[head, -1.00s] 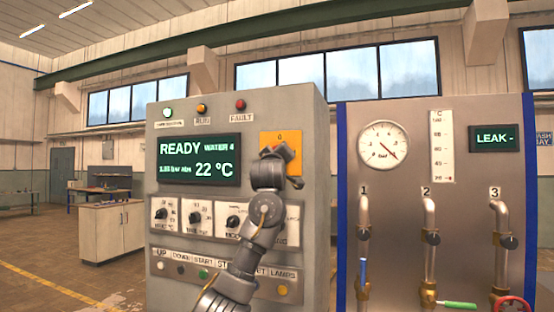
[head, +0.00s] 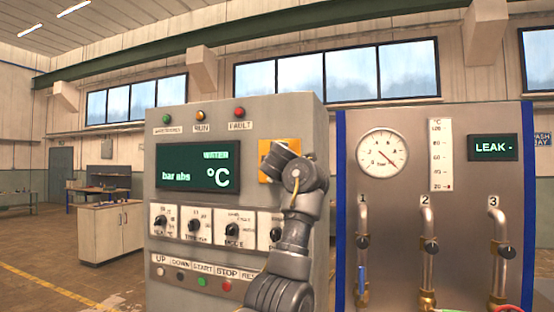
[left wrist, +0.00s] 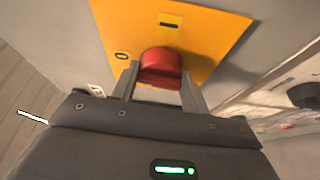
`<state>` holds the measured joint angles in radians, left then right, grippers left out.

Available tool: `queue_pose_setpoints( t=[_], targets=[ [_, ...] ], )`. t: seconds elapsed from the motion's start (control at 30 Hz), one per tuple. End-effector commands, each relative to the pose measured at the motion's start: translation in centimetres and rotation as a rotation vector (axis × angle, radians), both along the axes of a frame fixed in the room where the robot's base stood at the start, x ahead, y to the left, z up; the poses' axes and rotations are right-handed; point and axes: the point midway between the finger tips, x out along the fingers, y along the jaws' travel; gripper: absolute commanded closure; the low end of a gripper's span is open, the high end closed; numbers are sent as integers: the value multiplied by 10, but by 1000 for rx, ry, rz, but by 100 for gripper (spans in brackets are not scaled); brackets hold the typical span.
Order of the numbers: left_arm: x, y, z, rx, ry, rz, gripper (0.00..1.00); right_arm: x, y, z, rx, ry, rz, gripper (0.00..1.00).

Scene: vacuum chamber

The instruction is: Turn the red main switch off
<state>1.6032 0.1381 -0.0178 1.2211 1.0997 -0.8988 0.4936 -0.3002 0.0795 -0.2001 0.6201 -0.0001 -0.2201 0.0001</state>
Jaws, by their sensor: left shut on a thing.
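The red main switch (left wrist: 160,66) is a red knob on a yellow plate (left wrist: 215,35) in the left wrist view. The plate carries a dash mark and a ring mark beside the knob. My left gripper (left wrist: 160,82) has a finger on each side of the knob and is shut on it. In the head view, the yellow plate (head: 264,147) is on the grey cabinet's front, right of the display. My left arm covers most of it there and hides the knob. The knob's exact angle is hard to tell. My right gripper is out of view.
The cabinet's display (head: 198,165) shows units but no readings. Dials (head: 195,225) and push buttons (head: 202,282) lie below, partly behind my arm. A pipe panel (head: 400,200) with a gauge (head: 383,153) stands to the right. Open floor lies to the left.

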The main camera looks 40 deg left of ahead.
Motion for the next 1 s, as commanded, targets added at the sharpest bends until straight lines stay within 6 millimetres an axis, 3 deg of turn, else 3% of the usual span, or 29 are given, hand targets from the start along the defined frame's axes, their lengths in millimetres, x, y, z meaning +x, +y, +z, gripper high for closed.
queue_pose_setpoints(
  t=[0.77, 0.8, 0.93, 1.0],
  targets=[
    [0, 1, -2, -98, -33, 1, 77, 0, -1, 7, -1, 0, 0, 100],
    [0, 1, -2, -98, -33, 1, 52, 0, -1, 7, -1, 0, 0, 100],
    [0, 1, -1, -97, -33, 1, 35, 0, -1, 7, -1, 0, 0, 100],
    [0, 1, -1, -97, -33, 1, 33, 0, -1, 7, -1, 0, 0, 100]
  ],
)
